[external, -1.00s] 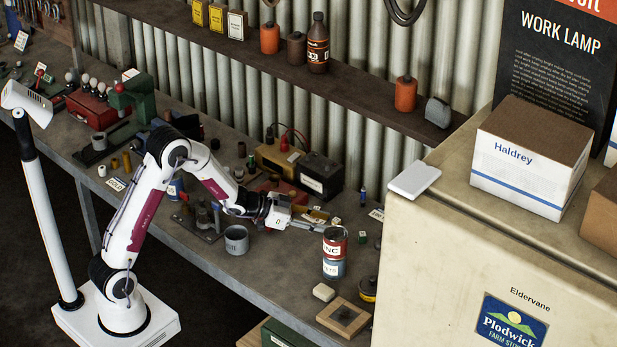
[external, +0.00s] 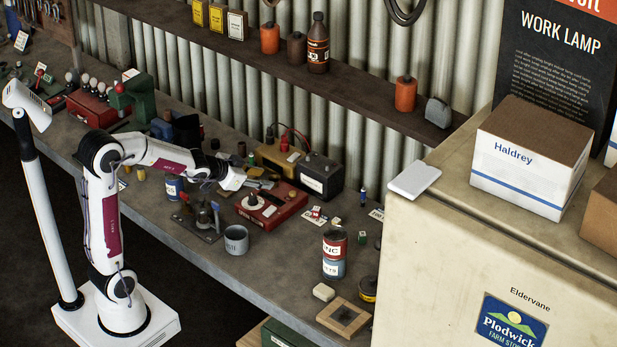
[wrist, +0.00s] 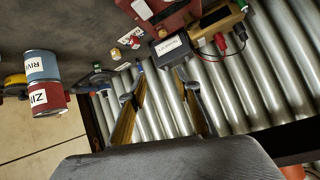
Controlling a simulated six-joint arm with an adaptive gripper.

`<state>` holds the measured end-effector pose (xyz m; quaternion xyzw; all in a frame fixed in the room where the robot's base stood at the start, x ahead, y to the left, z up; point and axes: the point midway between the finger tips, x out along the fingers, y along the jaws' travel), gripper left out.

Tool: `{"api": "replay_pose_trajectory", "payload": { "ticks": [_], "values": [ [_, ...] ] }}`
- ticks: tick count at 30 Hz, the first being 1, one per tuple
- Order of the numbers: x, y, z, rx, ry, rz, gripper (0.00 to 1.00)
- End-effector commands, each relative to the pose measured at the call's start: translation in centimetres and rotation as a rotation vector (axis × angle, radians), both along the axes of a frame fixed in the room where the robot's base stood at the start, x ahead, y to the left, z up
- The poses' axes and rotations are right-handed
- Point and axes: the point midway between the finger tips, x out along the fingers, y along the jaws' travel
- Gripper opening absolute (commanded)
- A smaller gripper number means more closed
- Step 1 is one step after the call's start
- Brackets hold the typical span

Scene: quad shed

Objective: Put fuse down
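My gripper (external: 264,184) is above the bench, by the red box (external: 271,203) and the dark battery (external: 318,178). In the wrist view the two fingers of my gripper (wrist: 158,88) are spread apart with nothing between them. A few small pieces, some red and white (external: 317,213), lie on the bench to the right of the red box. They also show as a small cluster in the wrist view (wrist: 130,40). They are too small for me to tell which of them, if any, is the fuse.
A red tin (external: 335,240) stands on a blue tin near the bench's right end. A grey cup (external: 236,240) stands by the front edge, beside a dark clamp-like fixture (external: 199,219). The corrugated wall (wrist: 250,85) is behind the bench. Some bare bench lies around the cup.

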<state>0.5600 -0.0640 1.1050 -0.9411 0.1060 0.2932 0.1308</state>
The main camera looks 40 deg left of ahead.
Motion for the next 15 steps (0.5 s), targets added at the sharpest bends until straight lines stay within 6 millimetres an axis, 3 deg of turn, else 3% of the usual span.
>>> {"api": "replay_pose_trajectory", "payload": {
  "ticks": [6,15],
  "values": [
    [-4.4,3.2,1.8,0.015,0.056,0.102,0.33],
    [-11.4,6.3,2.8,0.008,0.158,0.216,0.33]
  ]
}}
